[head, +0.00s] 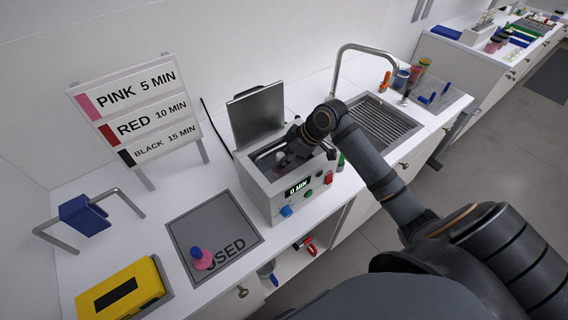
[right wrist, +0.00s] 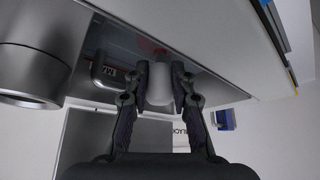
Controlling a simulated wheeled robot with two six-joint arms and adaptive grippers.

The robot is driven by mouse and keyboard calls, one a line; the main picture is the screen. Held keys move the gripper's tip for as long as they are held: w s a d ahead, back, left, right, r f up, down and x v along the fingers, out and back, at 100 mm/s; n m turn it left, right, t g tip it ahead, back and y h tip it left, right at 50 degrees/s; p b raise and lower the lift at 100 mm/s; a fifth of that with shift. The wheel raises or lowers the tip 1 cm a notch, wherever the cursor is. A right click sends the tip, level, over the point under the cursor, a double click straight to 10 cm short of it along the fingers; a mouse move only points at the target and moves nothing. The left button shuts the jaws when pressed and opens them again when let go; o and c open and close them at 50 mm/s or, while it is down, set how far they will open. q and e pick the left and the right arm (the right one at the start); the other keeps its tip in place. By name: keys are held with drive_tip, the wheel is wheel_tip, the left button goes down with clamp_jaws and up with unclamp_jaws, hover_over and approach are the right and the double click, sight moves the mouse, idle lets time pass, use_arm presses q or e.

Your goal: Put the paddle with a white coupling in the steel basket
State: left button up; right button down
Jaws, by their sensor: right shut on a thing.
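My right gripper (head: 284,156) reaches down into the open top of the white bath machine (head: 262,197). In the right wrist view, the right gripper (right wrist: 163,78) is shut on a pale, white-grey cylindrical part, which looks like the white coupling (right wrist: 159,88) of a paddle. A blurred reddish shape shows beyond it, perhaps the paddle's far end. A bent steel handle (right wrist: 101,72), likely the basket's, shows at the left inside the opening. The basket's body is mostly hidden, so I cannot tell whether the paddle touches it. My left gripper is not in view.
The machine's lid (head: 258,115) stands open behind, and its display reads 0 MIN. A pink-and-blue piece (head: 201,257) stands on the grey USED mat (head: 220,215). A yellow box (head: 122,291), a colour-time sign (head: 133,112) and a sink (head: 378,120) are around.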

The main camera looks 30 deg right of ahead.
sight(284, 172)
wheel_tip(284, 172, down, 3)
drive_tip(key=shift+a+r+p, duration=0.1)
drive_tip(key=shift+r+p, duration=0.05)
drive_tip(key=shift+p, duration=0.2)
drive_tip(key=shift+f, duration=0.3)
drive_tip(key=shift+s+f+b, duration=0.2)
drive_tip(key=shift+f+b, duration=0.1)
drive_tip(key=shift+f, duration=0.1)
drive_tip(key=c, duration=1.4)
unclamp_jaws()
drive_tip(key=shift+s+f, duration=0.15)
drive_tip(key=shift+o, duration=1.4)
drive_tip(key=shift+f, duration=0.1)
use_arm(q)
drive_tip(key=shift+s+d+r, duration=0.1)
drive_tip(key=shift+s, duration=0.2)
